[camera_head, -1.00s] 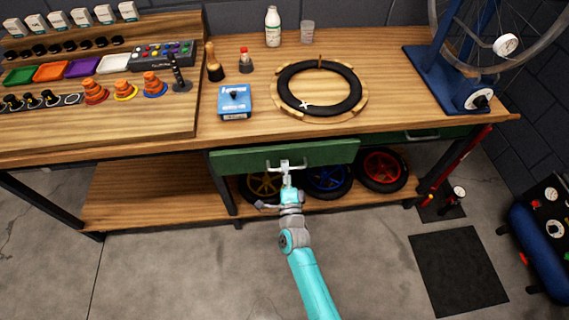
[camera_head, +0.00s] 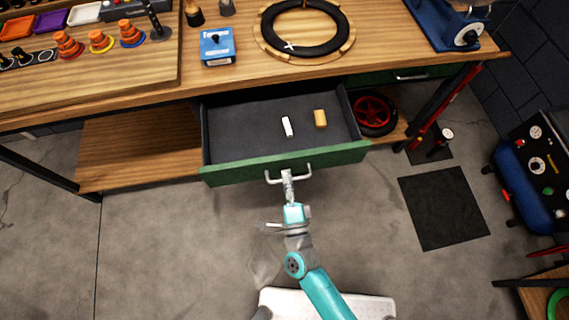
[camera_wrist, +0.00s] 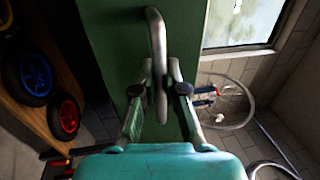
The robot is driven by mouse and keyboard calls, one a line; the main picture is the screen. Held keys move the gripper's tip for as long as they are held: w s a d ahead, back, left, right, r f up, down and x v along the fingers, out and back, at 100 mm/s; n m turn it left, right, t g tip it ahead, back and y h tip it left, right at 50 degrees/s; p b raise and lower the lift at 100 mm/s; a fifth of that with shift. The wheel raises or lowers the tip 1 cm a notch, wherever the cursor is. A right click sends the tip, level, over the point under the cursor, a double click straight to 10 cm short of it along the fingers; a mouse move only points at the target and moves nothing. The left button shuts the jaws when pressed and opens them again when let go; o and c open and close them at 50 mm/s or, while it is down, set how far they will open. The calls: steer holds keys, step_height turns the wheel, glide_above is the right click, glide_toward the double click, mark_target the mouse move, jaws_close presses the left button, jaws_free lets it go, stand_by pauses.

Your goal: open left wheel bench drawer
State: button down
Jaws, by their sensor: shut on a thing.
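The left wheel bench drawer (camera_head: 225,174) is pulled well out from under the bench top, with its green front facing me. Its dark inside shows a small white item (camera_head: 287,126) and a small yellow-orange block (camera_head: 320,118). My gripper (camera_head: 287,176) is at the drawer's metal handle (camera_head: 307,173), shut on it at about the middle of the front. In the wrist view the handle (camera_wrist: 156,40) runs between the two fingers of my gripper (camera_wrist: 158,92), against the green front.
The bench top (camera_head: 150,85) carries a tyre on a wooden ring (camera_head: 345,47), a blue box (camera_head: 217,46) and orange cones. A second green drawer (camera_head: 390,77) at the right is shut. A blue compressor (camera_head: 530,185) stands at the right. The floor at the left is clear.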

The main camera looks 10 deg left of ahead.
steer(key=shift+s+d, duration=0.1)
steer(key=shift+s, duration=0.35)
steer(key=c, duration=1.2)
jaws_free()
steer(key=v, duration=0.7)
steer(key=shift+s, duration=0.2)
steer(key=shift+d+f, duration=0.1)
